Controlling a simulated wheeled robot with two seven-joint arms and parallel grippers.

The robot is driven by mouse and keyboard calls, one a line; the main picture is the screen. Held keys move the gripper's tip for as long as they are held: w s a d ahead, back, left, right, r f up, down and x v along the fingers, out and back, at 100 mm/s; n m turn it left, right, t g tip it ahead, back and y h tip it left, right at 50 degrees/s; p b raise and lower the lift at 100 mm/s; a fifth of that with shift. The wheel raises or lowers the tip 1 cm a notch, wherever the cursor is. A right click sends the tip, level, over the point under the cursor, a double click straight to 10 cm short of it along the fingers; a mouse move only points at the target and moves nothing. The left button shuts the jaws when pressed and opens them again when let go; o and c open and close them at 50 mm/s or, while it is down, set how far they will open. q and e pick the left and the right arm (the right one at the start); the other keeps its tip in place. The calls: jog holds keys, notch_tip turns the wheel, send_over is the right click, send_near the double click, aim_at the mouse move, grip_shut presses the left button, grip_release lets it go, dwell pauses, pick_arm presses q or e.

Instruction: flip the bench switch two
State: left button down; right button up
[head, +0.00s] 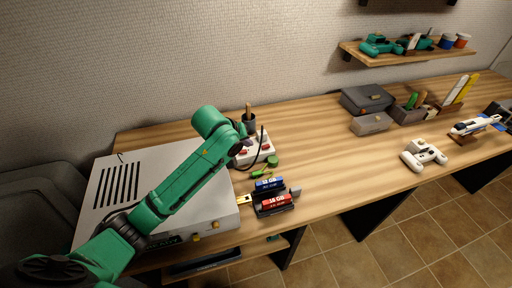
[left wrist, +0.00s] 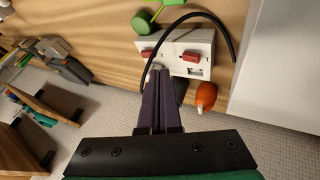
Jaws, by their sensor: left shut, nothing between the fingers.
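In the left wrist view the white box (left wrist: 205,40) shows two red switches, a left one (left wrist: 146,54) and a right one (left wrist: 191,57). Which of them is switch two I cannot tell. My left gripper (left wrist: 161,70) is shut and empty, its dark fingertips at the box's edge, just below the left red switch in that view. I cannot tell whether they touch it. My right gripper is out of view.
A black cable (left wrist: 222,26) curves around the box. A dark cup (head: 249,123) with an orange-handled tool (left wrist: 206,95) stands beside it. The white case (head: 130,170) is under my left arm. Blue (head: 268,184) and red (head: 275,202) blocks sit in front. The middle table (head: 330,150) is clear.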

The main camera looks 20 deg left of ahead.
aim_at(266, 147)
pick_arm(q)
jog(key=x, duration=0.8)
jog(key=shift+w+f+p, duration=0.1)
jog(key=shift+f+p, duration=0.15)
jog(key=shift+p, duration=0.1)
jog(key=shift+d+r, duration=0.15)
dwell(0.6)
